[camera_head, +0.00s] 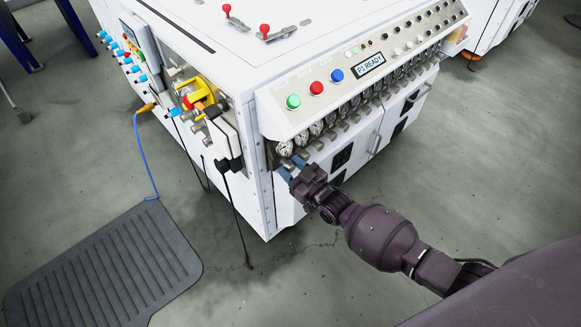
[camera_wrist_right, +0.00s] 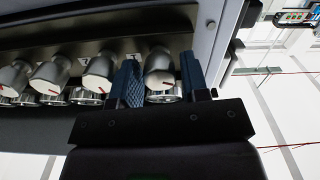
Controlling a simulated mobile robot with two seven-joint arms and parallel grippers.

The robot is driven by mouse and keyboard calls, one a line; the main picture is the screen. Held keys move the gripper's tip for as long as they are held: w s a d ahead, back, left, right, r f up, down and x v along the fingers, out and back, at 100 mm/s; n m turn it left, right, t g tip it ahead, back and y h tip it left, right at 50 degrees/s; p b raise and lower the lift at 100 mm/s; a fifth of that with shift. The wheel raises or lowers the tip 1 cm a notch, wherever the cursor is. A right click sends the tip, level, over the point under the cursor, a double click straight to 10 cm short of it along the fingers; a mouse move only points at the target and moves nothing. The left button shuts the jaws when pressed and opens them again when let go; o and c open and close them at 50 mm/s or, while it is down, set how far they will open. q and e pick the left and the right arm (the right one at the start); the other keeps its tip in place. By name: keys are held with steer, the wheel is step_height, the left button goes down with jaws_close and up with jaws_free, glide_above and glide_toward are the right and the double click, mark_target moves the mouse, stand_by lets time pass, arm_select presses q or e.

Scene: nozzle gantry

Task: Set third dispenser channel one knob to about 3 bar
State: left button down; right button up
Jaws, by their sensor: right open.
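A row of silver regulator knobs, each with a red mark, sits under the sloped console of the white machine. In the right wrist view the end knob (camera_wrist_right: 159,72) is between the two blue fingers of my right gripper (camera_wrist_right: 161,82). The fingers are open, one on each side of it; I cannot tell whether they touch it. Its round gauge (camera_wrist_right: 163,96) shows only edge-on there, so its reading is hidden. In the head view my right gripper (camera_head: 292,166) is at the left end of the row, just below the first gauge (camera_head: 284,148). My left gripper is not in view.
Neighbouring knobs (camera_wrist_right: 100,74) stand close beside one finger. Above the gauges are green, red and blue buttons (camera_head: 316,88) and a display (camera_head: 370,65) reading "P1 READY". The machine's corner post (camera_head: 262,165) is close to the gripper. A dark mat (camera_head: 100,262) lies on the floor.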

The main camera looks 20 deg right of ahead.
steer(key=c, duration=0.6)
steer(key=shift+c, duration=0.2)
steer(key=shift+m, duration=0.3)
steer(key=m, duration=0.8)
steer(key=shift+f+b, duration=0.1)
steer(key=shift+b, duration=0.25)
steer(key=m+b, duration=0.1)
steer(key=m, duration=0.3)
steer(key=shift+f, duration=0.1)
steer(key=shift+m+b, duration=0.35)
steer(key=shift+m, duration=1.25)
